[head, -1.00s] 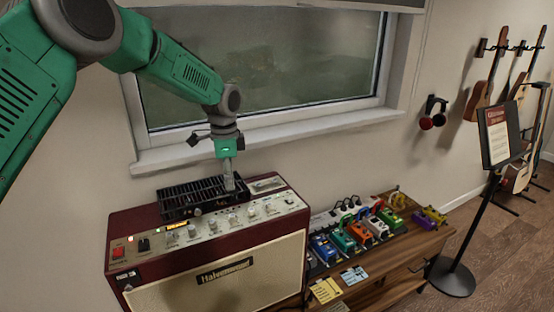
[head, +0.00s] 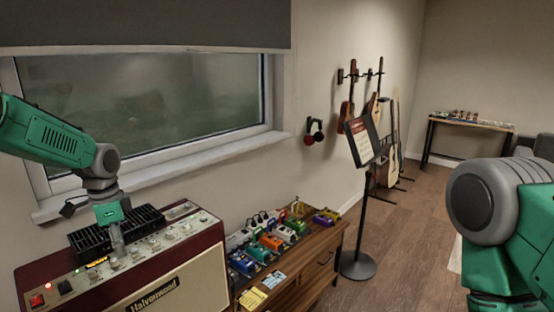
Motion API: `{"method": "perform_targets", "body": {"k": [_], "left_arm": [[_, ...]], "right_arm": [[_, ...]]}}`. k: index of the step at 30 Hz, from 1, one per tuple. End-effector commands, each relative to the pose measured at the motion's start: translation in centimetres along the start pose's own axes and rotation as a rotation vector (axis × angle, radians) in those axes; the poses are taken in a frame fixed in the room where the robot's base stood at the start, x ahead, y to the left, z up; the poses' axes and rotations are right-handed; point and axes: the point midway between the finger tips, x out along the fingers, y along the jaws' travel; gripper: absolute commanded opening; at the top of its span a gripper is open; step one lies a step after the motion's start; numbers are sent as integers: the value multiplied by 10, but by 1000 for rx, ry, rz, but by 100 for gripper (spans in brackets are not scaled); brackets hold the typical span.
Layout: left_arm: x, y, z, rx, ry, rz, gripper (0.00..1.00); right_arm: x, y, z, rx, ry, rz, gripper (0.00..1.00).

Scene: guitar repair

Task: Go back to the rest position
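My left gripper (head: 118,242) hangs down at the end of the green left arm, at the control panel of the red and cream amplifier (head: 180,285) in the lower left. Its fingers look close together beside the knobs, but they are too small to tell whether they are shut or touching a knob. My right arm (head: 500,220) shows at the right edge as a green and grey link; its gripper is out of the picture.
A wooden cabinet (head: 318,272) with several colourful pedals stands right of the amplifier. A music stand (head: 362,145) stands beyond it. Guitars (head: 346,112) and headphones (head: 314,131) hang on the wall. A table (head: 468,124) is far back. The wooden floor (head: 410,225) between is open.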

Motion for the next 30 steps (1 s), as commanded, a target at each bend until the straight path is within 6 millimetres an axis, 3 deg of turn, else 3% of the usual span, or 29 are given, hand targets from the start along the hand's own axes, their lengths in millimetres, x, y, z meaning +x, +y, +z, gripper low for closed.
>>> {"method": "perform_targets", "body": {"k": [10, 14, 17, 23, 27, 30], "left_arm": [[81, 36, -10, -69, 21, 14, 38], [122, 61, -11, -116, 34, 23, 38], [164, 87, -9, -166, 43, 33, 38], [279, 174, 12, -348, 56, 61, 38], [349, 248, 49, -523, 54, 62, 38], [384, 299, 84, -655, 46, 47, 38]], "right_arm": [[21, 0, 0, 0, 1, 0, 40], [32, 0, 1, 0, 1, 0, 40], [43, 0, 2, 0, 1, 0, 40], [80, -1, 4, 0, 1, 0, 40], [109, -1, 6, 0, 1, 0, 40], [129, -1, 7, 0, 1, 0, 40]]}}
